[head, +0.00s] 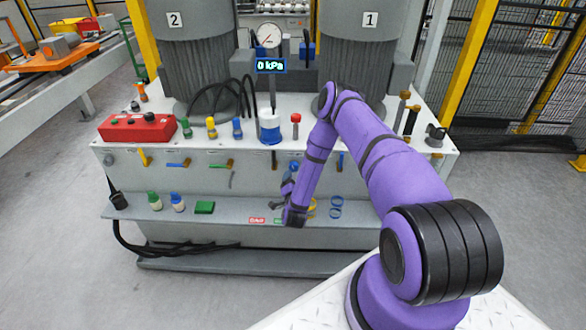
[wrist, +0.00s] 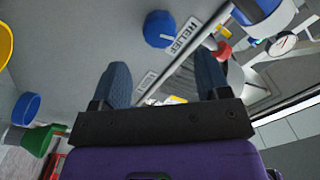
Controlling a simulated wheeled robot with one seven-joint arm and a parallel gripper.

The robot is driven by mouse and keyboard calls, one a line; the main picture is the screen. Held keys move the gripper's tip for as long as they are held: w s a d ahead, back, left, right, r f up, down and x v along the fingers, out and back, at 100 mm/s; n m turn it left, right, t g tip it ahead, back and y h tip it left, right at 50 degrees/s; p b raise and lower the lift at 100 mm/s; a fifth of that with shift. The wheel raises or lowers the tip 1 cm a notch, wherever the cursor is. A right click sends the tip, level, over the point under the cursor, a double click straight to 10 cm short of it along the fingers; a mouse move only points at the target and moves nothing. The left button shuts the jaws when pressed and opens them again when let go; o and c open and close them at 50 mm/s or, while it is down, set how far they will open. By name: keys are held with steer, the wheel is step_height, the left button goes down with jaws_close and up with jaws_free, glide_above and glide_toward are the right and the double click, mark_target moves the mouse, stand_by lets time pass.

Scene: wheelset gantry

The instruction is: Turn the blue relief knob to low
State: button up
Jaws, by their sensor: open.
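The blue relief knob (wrist: 160,28) shows in the wrist view, on a grey panel beside a white label reading RELIEF (wrist: 186,36). In the head view my gripper (head: 289,186) is low at the front of the grey machine, and my arm partly covers that area.
A gauge (head: 268,36) above the machine has a display reading 0 kPa (head: 271,66). A white and blue cylinder (head: 270,128) and a red-topped post (head: 295,124) stand on the deck. A lower shelf (head: 230,222) holds small coloured items. A red box (head: 138,128) sits left.

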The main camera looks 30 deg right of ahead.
mark_target(294, 168)
steer(key=x, duration=0.8)
steer(key=c, duration=0.9)
